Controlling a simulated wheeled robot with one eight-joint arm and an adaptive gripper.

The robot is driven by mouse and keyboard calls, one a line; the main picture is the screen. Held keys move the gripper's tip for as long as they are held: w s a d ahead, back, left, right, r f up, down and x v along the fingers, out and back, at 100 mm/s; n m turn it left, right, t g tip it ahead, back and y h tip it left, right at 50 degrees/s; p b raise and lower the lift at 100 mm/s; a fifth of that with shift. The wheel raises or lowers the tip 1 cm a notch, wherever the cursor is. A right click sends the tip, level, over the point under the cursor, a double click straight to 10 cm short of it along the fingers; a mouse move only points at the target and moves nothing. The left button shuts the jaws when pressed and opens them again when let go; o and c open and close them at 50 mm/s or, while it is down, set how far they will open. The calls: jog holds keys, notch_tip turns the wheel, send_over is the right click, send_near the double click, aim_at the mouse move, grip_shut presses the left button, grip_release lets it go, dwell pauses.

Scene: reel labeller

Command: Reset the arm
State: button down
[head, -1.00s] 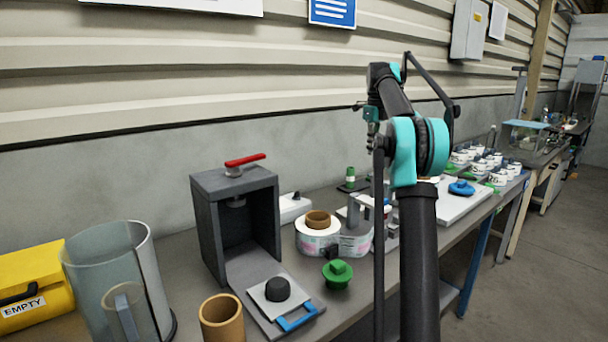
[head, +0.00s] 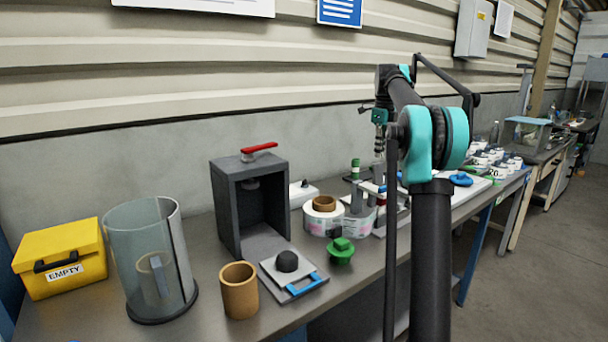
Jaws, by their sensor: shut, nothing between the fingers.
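My arm rises at the right of the head view as a black column with a large teal joint, then bends back toward the wall. Its far end hangs down above the bench, with a small teal part on it. My gripper (head: 379,146) is at this lower end, small and partly hidden by my arm. It is shut with nothing in it and stays clear of the bench top. The reel labeller (head: 357,192) stands behind and below it, partly hidden by my arm.
The grey bench (head: 215,318) carries a yellow box (head: 60,240), a clear cylinder (head: 125,215), a brown tube (head: 240,292), a dark press (head: 228,205) with a red handle, a green knob (head: 341,252) and label reels (head: 322,222). Cups stand farther right. Floor at right is clear.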

jog(key=s+a+f+n+t, duration=0.1)
jog(key=s+a+f+n, duration=0.1)
jog(key=s+f+n, duration=0.7)
jog(key=s+a+f+n+t, duration=0.1)
jog(key=s+a+f+n, duration=0.2)
jog(key=s+f+n, duration=0.5)
jog(key=s+a+f+n+t, duration=0.1)
jog(key=s+a+f+n, duration=0.1)
jog(key=s+f+n, duration=0.7)
jog(key=s+f, duration=0.3)
jog(key=s, duration=0.5)
jog(key=s+f, duration=0.4)
jog(key=s, duration=0.5)
jog(key=shift+s+a+f+n+t, duration=0.2)
jog(key=shift+s+a+n+t, duration=0.1)
jog(key=shift+a+t, duration=0.1)
